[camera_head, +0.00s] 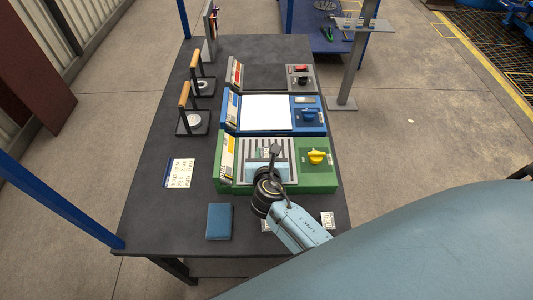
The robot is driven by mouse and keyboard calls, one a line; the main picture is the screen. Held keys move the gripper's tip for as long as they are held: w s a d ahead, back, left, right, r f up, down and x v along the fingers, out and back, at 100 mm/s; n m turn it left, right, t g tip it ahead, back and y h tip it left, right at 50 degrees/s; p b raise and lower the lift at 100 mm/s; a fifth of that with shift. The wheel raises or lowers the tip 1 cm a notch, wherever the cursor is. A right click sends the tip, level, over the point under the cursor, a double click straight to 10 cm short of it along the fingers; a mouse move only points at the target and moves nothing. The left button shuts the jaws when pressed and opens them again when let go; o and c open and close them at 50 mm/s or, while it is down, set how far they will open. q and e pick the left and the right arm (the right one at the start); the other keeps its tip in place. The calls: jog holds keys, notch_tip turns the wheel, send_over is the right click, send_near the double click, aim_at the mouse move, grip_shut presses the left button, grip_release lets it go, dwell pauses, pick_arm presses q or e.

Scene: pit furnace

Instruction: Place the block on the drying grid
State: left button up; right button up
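The striped grey grid (245,147) is set in the green station (318,176) on the dark table and looks like the drying grid. My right arm comes in from the lower right, and my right gripper (264,167) is over the near part of this grid. Its fingertips are hidden by its own body and wrist, so I cannot tell whether it is open or shut, or holds anything. I cannot make out a block for sure; one could be hidden under the gripper. My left gripper is not in view.
A yellow knob (317,156) stands right of the grid. Behind is a blue station (310,127) with a white plate (265,112). A blue flat square (219,221) and a printed card (180,173) lie at the near left. Wooden-handled tools (193,121) stand along the left.

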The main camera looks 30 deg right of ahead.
jog(key=o, duration=0.3)
jog(key=shift+o, duration=0.2)
jog(key=shift+s+r, duration=0.15)
jog(key=shift+r, duration=0.1)
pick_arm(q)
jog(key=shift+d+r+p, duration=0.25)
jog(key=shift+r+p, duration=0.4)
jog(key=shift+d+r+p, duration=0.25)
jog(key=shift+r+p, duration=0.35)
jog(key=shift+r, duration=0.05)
pick_arm(e)
jog(key=v, duration=1.1)
jog(key=shift+s+a, duration=0.2)
jog(key=shift+s, duration=0.15)
